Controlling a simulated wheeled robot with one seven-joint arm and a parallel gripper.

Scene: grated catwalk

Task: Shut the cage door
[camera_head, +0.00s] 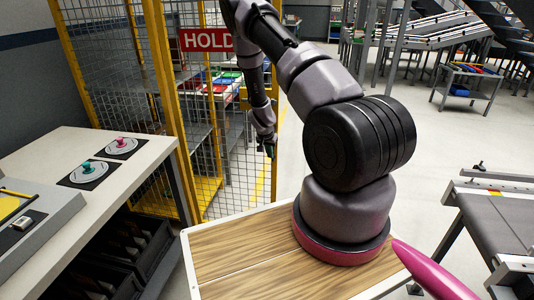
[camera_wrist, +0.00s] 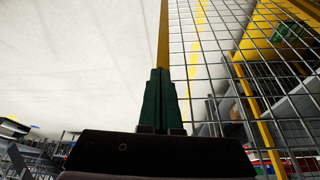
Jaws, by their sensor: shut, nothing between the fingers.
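The cage door (camera_head: 225,172) is a wire-mesh panel in a yellow frame, with a red HOLD sign (camera_head: 205,40) high on it, partly behind my arm. It stands to the right of a yellow post (camera_head: 170,110); how far it is open is hard to tell. My gripper (camera_head: 269,150) hangs low near the door's right side. In the wrist view my gripper's dark green fingers (camera_wrist: 158,88) are shut and empty, close to a yellow frame bar (camera_wrist: 163,35), with mesh (camera_wrist: 215,60) to the right. I cannot tell whether they touch the bar.
A pale bench (camera_head: 120,170) with two round knobs on plates stands at the left, against the cage side. Shelves with coloured bins (camera_head: 222,82) show through the mesh. A conveyor (camera_head: 500,220) is at the right. Open grey floor (camera_head: 430,150) lies right of the door.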

